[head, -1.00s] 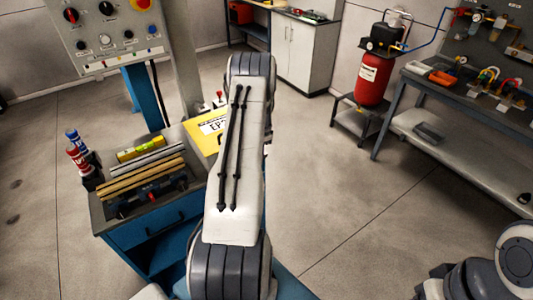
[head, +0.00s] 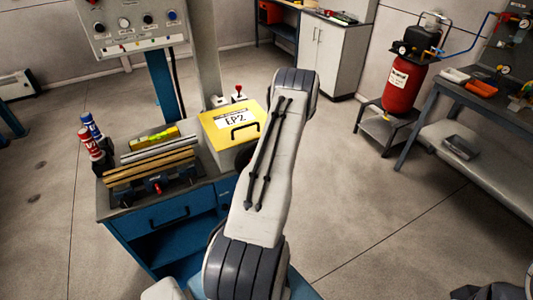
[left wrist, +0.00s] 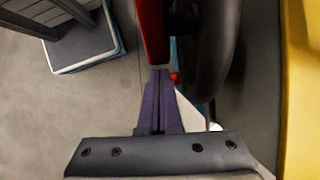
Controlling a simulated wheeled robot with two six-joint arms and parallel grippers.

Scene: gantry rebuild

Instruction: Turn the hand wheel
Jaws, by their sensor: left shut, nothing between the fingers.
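In the left wrist view a dark, curved rim (left wrist: 218,55), which looks like part of the hand wheel, runs down the right of centre. A red bar (left wrist: 151,30) stands just left of it, and a small red knob (left wrist: 175,77) shows below. My left gripper (left wrist: 160,75) is shut and empty, its purple fingers together close to the lower end of the red bar. I cannot tell if they touch it. In the head view my left arm hides this gripper and most of the wheel area. My right gripper is out of view.
A yellow box (head: 233,122) labelled EP2 sits on the blue workbench (head: 160,228), beside wood strips (head: 150,167) and spray cans (head: 92,128). A control panel (head: 137,22) stands behind. A red compressor (head: 403,85) and side bench (head: 490,105) are at right. The floor between is clear.

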